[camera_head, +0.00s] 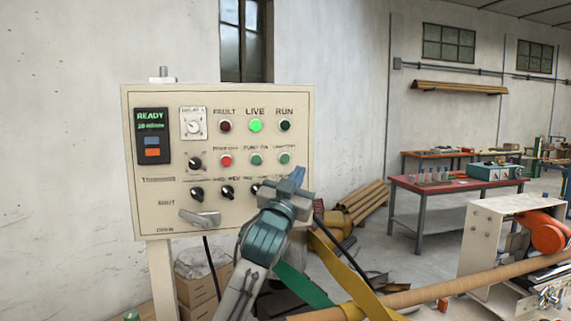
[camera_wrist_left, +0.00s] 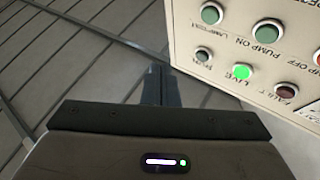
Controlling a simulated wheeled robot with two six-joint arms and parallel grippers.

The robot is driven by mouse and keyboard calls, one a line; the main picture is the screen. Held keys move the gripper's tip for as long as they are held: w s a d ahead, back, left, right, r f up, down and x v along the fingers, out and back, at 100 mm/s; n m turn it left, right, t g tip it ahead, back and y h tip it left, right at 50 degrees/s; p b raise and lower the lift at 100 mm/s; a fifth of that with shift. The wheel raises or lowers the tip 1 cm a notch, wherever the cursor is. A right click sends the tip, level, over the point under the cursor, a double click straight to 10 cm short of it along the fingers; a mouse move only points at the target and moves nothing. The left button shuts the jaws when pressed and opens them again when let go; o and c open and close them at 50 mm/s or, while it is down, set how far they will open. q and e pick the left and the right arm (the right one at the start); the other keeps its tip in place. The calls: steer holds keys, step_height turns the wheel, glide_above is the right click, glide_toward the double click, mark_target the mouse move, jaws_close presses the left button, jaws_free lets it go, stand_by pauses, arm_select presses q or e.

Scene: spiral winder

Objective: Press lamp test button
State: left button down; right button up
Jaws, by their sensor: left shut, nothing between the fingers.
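The cream control panel (camera_head: 150,210) stands at the left in the head view. Its lamp test button (camera_head: 285,158) is a green round button at the right end of the second row. It also shows at the top of the left wrist view (camera_wrist_left: 211,13), with its label upside down. My left gripper (camera_head: 298,175) is shut and empty, in front of the panel's right edge, just below and right of the button. In the left wrist view its closed fingers (camera_wrist_left: 162,85) point past the panel's edge, apart from the button. My right gripper is not in view.
The green LIVE lamp (camera_head: 255,125) is lit; the FAULT lamp (camera_head: 225,126) and RUN lamp (camera_head: 285,126) are dark. The red pump off button (camera_head: 226,160) and green pump on button (camera_head: 256,159) share the button's row. Black knobs (camera_head: 227,191) sit below. A long cardboard tube (camera_head: 430,292) lies at lower right.

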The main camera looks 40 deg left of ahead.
mark_target(285, 159)
arm_select(q)
steer(key=shift+s+r, duration=0.1)
steer(key=shift+r, duration=0.4)
steer(key=shift+a, duration=0.1)
steer(key=shift+w+a, duration=1.45)
steer(key=shift+a, duration=0.2)
steer(key=shift+w+a, duration=1.45)
steer(key=shift+a, duration=0.2)
steer(key=shift+w+a, duration=0.1)
steer(key=shift+w+a, duration=0.2)
steer(key=shift+a, duration=0.05)
